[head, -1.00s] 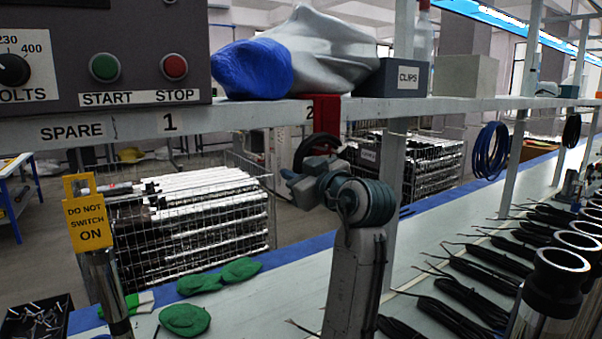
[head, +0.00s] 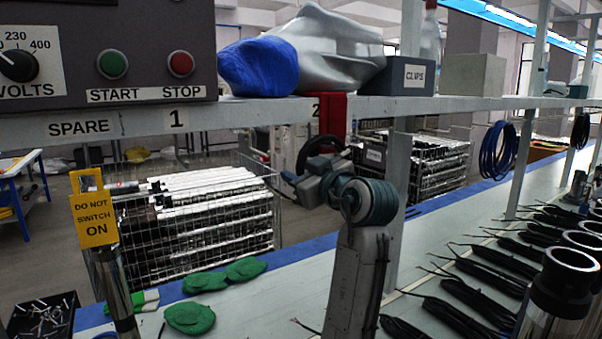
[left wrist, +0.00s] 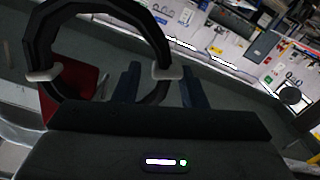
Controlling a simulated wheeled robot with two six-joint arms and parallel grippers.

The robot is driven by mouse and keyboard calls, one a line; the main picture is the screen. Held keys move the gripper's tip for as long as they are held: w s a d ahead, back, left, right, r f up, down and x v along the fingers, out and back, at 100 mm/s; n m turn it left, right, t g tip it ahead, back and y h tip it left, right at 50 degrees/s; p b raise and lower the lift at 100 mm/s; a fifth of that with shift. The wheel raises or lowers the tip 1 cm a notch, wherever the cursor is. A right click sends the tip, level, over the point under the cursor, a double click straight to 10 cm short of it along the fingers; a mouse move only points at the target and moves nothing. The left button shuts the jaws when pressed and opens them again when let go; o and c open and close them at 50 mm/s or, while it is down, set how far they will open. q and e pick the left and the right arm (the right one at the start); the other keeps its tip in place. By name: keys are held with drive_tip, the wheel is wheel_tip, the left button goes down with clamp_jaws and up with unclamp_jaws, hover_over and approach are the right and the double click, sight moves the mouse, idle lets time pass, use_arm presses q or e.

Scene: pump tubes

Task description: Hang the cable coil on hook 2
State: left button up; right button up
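The cable coil (head: 303,158) is a black ring just below the shelf, in front of the lower part of the red hook bracket (head: 332,117) beside label 2. In the left wrist view the coil (left wrist: 98,10) shows large, with two pale ties. Part of the red bracket (left wrist: 82,78) shows behind and through the ring. My left gripper (head: 318,172) is at the coil; in the left wrist view one side of the ring lies between its two fingers (left wrist: 160,84). Whether the hook passes through the ring is not clear. My right gripper is not in view.
The shelf edge (head: 250,112) runs above, carrying a blue-and-silver bundle (head: 300,55), a CLIPS box (head: 405,76) and a control box (head: 120,35). A post with a yellow tag (head: 93,215) stands left. Green pads (head: 190,318) and black cable bundles (head: 450,310) lie on the bench.

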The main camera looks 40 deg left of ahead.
use_arm(q)
drive_tip(key=shift+o, duration=0.2)
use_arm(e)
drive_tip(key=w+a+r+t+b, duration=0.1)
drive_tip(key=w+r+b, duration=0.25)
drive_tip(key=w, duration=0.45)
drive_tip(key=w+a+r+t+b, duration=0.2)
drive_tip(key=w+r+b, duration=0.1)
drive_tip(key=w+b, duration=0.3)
use_arm(q)
drive_tip(key=b+v, duration=1)
drive_tip(key=shift+s+d, duration=0.15)
drive_tip(key=shift+d, duration=0.2)
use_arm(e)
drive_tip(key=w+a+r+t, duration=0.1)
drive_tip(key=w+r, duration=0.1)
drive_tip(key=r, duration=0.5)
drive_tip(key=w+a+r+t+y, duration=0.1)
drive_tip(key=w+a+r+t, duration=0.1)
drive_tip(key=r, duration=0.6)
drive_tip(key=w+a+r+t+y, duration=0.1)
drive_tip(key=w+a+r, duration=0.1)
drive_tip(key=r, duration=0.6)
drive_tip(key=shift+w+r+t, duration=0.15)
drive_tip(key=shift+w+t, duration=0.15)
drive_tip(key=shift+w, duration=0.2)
use_arm(q)
drive_tip(key=shift+f, duration=0.1)
